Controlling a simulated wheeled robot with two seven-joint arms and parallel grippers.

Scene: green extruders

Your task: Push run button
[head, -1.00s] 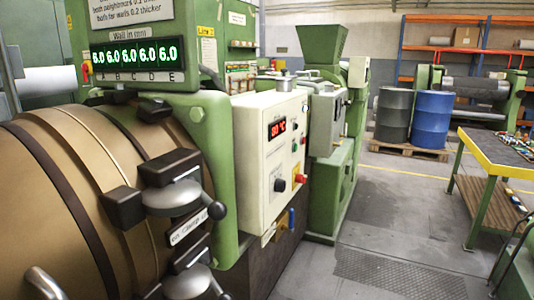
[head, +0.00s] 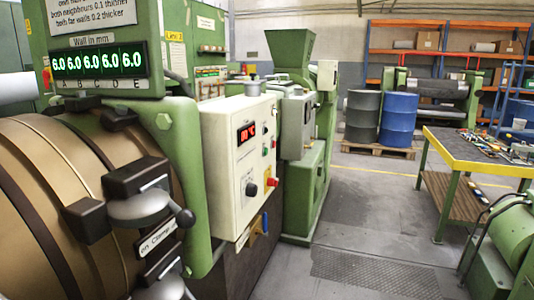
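A cream control box (head: 222,160) is mounted on the side of the green machine, left of the middle in the head view. Its front face carries a red digital display (head: 246,132), a black knob (head: 251,189), a red knob or switch on yellow (head: 271,182) and small buttons, one of them green (head: 266,152). The labels on the box are too small to read, so I cannot tell which one is the run button. Neither of my grippers is in view.
A brown drum with black clamps (head: 137,190) fills the left. A green hopper machine (head: 308,180) stands behind the box. Blue and grey barrels (head: 398,120) stand on a pallet. A yellow-edged table (head: 460,158) with tools is at right. Grey floor (head: 365,225) between is free.

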